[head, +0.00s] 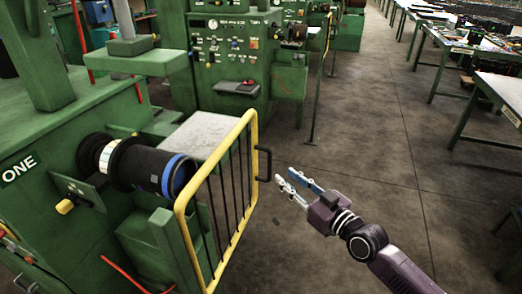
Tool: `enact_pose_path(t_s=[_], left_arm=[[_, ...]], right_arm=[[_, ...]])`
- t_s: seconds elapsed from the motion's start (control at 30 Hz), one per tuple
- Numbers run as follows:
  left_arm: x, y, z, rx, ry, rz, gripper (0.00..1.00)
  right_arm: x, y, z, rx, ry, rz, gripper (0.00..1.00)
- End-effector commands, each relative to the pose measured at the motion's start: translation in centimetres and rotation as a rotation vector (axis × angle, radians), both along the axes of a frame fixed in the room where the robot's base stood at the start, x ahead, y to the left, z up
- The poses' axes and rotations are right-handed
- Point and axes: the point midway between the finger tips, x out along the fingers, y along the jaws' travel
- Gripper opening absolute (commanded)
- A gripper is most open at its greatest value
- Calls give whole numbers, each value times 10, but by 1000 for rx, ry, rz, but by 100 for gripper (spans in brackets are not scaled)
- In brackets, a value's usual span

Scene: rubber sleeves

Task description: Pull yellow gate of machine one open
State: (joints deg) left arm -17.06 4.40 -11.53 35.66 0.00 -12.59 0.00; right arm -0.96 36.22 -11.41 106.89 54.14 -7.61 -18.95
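The yellow gate (177,208) stands upright at the front of green machine one (60,125), which bears the label ONE. The gate has a yellow tube frame and dark vertical bars. A black handle (268,164) sticks out from its right side. My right gripper (285,183) is just to the right of and slightly below the handle, with its fingers pointing at it. The two fingers look spread, with a gap between them, and hold nothing. They appear apart from the handle. My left gripper is not in view.
Behind the gate a black cylinder with a blue band (150,168) sits on the machine. Another green machine (232,65) stands behind. Work tables (503,92) line the right side. The grey floor (375,140) between is clear.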

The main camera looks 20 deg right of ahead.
Motion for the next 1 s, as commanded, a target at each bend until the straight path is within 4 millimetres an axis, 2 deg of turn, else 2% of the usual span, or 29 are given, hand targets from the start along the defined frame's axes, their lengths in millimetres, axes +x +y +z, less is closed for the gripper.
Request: enact_pose_path(t_s=[0.03, 0.13, 0.6, 0.8, 1.0], left_arm=[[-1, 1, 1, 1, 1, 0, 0], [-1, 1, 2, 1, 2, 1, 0], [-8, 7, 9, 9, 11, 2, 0], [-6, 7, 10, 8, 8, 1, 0], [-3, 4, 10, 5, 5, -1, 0]], right_arm=[[-1, 4, 9, 5, -11, 10, 26], [3, 7, 15, 8, -20, 15, 26], [60, 29, 14, 9, -19, 13, 26], [70, 34, 13, 6, -18, 13, 26], [71, 34, 12, 6, -17, 13, 26]])
